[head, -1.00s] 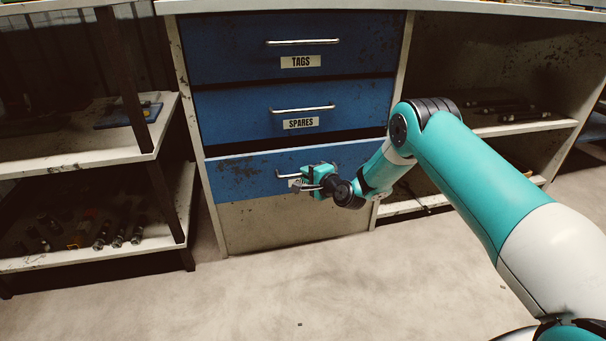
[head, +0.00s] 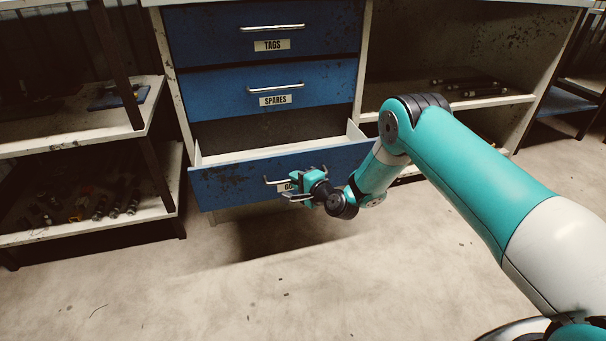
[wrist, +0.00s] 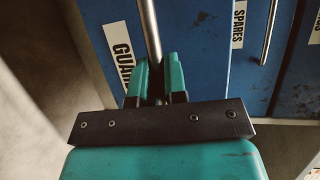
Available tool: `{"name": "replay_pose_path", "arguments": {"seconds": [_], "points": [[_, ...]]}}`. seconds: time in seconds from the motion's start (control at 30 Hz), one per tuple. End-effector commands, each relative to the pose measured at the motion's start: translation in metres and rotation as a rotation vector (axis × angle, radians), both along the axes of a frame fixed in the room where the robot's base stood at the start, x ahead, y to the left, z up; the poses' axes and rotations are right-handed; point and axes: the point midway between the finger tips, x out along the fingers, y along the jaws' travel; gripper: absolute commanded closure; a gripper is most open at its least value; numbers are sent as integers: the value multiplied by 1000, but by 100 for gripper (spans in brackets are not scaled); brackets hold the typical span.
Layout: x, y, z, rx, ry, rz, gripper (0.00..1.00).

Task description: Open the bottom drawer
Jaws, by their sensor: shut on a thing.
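The bottom drawer (head: 235,183) is blue with a scuffed front and stands partly pulled out, its pale inner walls showing. Its label is partly hidden behind my gripper; in the wrist view the label (wrist: 122,48) shows the letters "GUA". My gripper (head: 298,187) is at the drawer front, shut on the bar handle (head: 273,182). In the wrist view the two teal fingers of my gripper (wrist: 155,82) close on either side of the metal handle (wrist: 150,30).
Above are the shut SPARES drawer (head: 225,93) and TAGS drawer (head: 220,32). A shelf unit (head: 75,144) with small parts stands at the left. An open shelf (head: 470,101) with dark rods is at the right. The floor (head: 220,290) in front is mostly clear.

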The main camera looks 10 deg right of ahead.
Motion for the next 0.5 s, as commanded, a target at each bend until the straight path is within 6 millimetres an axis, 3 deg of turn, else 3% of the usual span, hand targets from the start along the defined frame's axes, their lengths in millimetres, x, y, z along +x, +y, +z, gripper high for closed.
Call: {"name": "replay_pose_path", "arguments": {"seconds": [0.23,0.27,0.33,0.5], "points": [[2,-4,-1,-5,-4,-11,100],[2,-4,0,-5,-4,-10,80],[1,-3,0,-4,-4,-8,64],[1,0,0,-3,-2,-3,63]]}}
